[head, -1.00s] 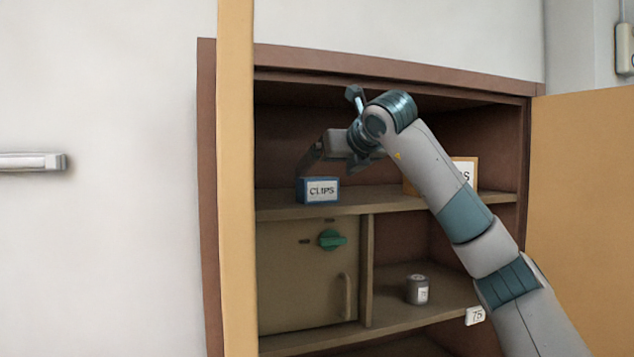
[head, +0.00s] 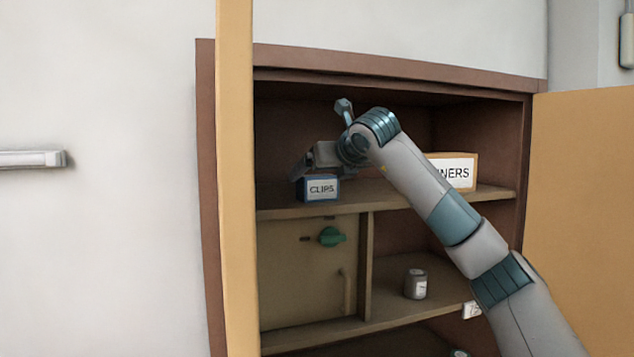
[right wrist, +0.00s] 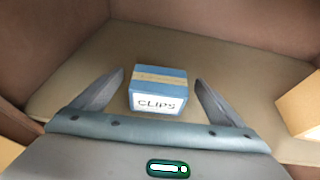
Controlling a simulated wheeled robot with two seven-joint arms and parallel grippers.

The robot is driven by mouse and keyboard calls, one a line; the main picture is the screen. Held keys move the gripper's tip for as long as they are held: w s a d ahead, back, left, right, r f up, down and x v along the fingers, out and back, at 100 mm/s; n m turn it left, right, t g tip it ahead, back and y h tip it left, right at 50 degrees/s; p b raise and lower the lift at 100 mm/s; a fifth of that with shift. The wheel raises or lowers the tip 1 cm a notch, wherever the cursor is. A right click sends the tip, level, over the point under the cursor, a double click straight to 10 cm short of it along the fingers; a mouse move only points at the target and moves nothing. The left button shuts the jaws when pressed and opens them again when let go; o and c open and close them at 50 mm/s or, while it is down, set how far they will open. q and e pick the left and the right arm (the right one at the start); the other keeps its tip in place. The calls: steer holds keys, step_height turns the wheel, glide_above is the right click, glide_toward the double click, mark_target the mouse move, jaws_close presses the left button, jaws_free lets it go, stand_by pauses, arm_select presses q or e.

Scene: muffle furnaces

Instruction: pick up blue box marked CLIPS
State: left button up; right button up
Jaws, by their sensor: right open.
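The blue box marked CLIPS (head: 319,189) stands on the upper shelf of the open cabinet, near its left end. In the right wrist view the box (right wrist: 158,90) shows its blue top with a tan band and its white label. My right gripper (head: 302,170) is just above and around the box in the head view. In the right wrist view its two fingers (right wrist: 160,84) are open, one on each side of the box, with a gap on both sides. My left gripper is not in view.
A tan box with a label ending in NERS (head: 455,172) stands further right on the upper shelf (head: 400,200). Below are a closed compartment with a green knob (head: 331,236) and a grey canister (head: 415,283). The open yellow door (head: 235,200) edges the cabinet's left.

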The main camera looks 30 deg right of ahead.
steer(key=shift+p+x, duration=0.65)
steer(key=shift+x, duration=0.7)
steer(key=c, duration=1.2)
